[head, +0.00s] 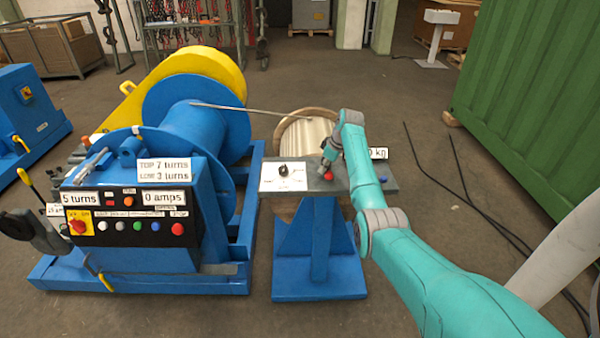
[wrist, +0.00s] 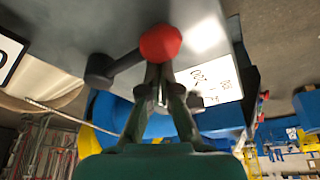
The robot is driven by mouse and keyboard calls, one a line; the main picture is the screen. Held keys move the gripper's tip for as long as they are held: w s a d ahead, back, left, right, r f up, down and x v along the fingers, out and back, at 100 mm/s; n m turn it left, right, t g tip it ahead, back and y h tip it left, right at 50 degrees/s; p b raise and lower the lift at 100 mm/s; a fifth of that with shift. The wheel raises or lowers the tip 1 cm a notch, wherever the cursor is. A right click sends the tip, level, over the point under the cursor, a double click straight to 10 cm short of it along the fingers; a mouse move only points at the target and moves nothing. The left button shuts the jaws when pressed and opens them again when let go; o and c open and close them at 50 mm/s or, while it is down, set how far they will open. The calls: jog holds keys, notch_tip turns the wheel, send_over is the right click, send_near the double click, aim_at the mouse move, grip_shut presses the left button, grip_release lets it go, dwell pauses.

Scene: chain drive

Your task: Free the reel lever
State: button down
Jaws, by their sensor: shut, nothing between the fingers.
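A lever with a red ball knob (head: 328,176) is on the grey top of a blue stand (head: 318,240). In the wrist view the red knob (wrist: 160,42) sits at the end of a short dark arm (wrist: 122,64) running from a dark pivot. My gripper (head: 329,165) is over the stand top at the knob. In the wrist view my gripper (wrist: 158,72) is shut and empty, its fingertips right by the knob; I cannot tell whether they touch it. Nothing visible shows which lever is labelled as the reel's.
A blue winch reel (head: 195,125) stands at the left, with a control panel (head: 130,228) reading 5 turns and 0 amps. A rod or cable (head: 235,108) runs from it to a pale drum (head: 305,140) behind the stand. A white card (head: 283,177) lies on the stand top.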

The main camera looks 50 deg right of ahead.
jog(key=n, duration=0.1)
jog(key=s+d+n, duration=0.1)
jog(key=shift+s+d+n+y, duration=0.1)
jog(key=shift+s+n+y, duration=0.2)
jog(key=shift+n+y, duration=0.1)
jog(key=shift+s+d+n+g+y, duration=0.3)
jog(key=shift+s+n, duration=0.05)
jog(key=shift+n, duration=0.35)
jog(key=shift+s+d, duration=0.45)
jog(key=shift+d, duration=0.45)
